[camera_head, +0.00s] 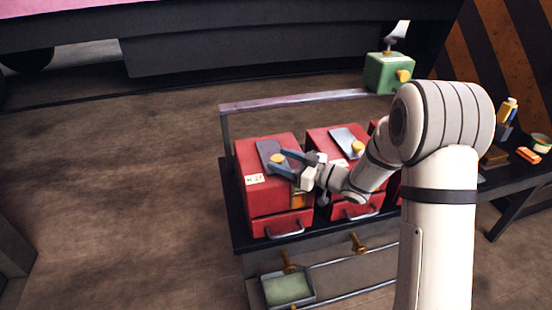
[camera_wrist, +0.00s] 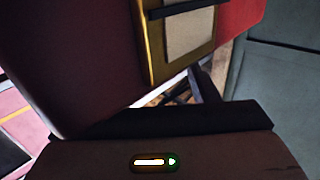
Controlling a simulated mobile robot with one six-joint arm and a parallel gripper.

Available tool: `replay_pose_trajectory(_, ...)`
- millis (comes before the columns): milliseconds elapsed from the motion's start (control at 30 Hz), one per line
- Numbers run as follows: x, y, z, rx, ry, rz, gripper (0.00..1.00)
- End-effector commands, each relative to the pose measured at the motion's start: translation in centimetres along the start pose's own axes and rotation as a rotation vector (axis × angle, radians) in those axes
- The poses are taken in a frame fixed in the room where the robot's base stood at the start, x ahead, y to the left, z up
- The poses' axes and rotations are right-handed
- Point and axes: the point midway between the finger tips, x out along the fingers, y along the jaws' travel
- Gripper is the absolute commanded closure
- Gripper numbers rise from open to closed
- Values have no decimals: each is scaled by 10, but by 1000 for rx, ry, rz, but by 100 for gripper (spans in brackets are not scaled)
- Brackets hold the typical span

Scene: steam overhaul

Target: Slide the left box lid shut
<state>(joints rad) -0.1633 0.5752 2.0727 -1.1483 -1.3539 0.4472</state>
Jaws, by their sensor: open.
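The left red box (camera_head: 262,197) stands on the dark bench. A grey lid (camera_head: 268,148) lies on its top, with a yellow knob (camera_head: 277,159) on it. How far the lid is open cannot be told. My gripper (camera_head: 277,160) is open over the lid, with one blue-grey finger on each side of the knob. Whether the fingers touch the knob is unclear. In the wrist view, a dark red surface (camera_wrist: 75,60) and a yellow-framed pale panel (camera_wrist: 188,35) fill much of the picture. The knob cannot be made out there.
A second red box (camera_head: 325,148) with a grey lid (camera_head: 345,138) and yellow knob stands close on the right. A metal rail (camera_head: 290,102) runs behind the boxes. A green box (camera_head: 388,74) is at the back. A green tray (camera_head: 287,289) hangs at the bench front. Floor on the left is clear.

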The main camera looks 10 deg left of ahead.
Motion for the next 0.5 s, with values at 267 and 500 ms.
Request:
replay_pose_trajectory(267,-45,0,0,-1,-1,3,46)
replay_pose_trajectory(500,-53,-1,0,-1,0,1,46)
